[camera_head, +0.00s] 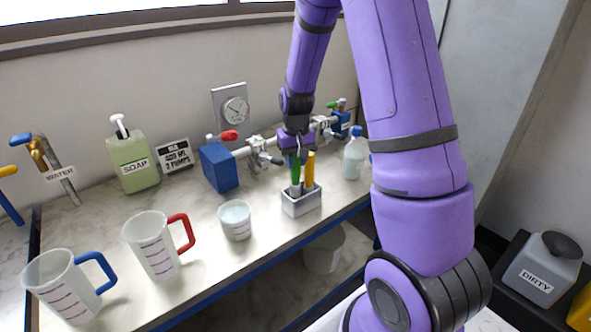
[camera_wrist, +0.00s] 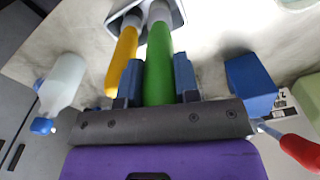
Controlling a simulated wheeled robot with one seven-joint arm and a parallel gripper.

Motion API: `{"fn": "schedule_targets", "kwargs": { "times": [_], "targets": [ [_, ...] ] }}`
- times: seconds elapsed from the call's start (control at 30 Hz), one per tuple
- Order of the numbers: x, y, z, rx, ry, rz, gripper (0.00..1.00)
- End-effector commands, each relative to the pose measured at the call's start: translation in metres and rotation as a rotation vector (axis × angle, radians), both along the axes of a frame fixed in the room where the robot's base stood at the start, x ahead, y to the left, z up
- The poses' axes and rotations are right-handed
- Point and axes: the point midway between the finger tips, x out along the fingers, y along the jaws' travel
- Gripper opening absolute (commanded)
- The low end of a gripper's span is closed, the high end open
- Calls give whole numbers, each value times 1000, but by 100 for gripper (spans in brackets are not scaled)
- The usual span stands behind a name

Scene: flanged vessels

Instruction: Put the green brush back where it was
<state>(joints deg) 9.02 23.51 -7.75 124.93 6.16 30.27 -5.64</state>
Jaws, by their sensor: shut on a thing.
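The green brush (camera_head: 295,168) stands upright with its lower end in a small grey holder (camera_head: 301,206) on the counter. My gripper (camera_head: 294,152) is above the holder, shut on the brush's green handle. In the wrist view the green brush (camera_wrist: 158,65) lies between the two blue fingers of my gripper (camera_wrist: 158,82), and its pale end reaches into the holder (camera_wrist: 176,12). A yellow brush (camera_head: 309,170) stands beside it in the same holder; it also shows in the wrist view (camera_wrist: 124,55). Whether the green brush touches the holder's bottom is hidden.
A measuring cup (camera_head: 235,220) stands left of the holder, with red-handled (camera_head: 158,245) and blue-handled (camera_head: 66,285) jugs farther left. Behind are a soap bottle (camera_head: 133,160), a blue block (camera_head: 219,167) and valved piping. A blue-capped bottle (camera_head: 352,155) stands right of the holder.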

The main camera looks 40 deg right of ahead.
Motion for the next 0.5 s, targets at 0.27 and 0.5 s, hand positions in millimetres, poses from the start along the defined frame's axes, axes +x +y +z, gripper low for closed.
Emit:
{"fn": "schedule_targets", "kwargs": {
  "times": [0.27,0.5],
  "targets": [
    [0,0,-31,0,2,0,0],
    [0,0,-31,0,1,0,0]
  ]
}}
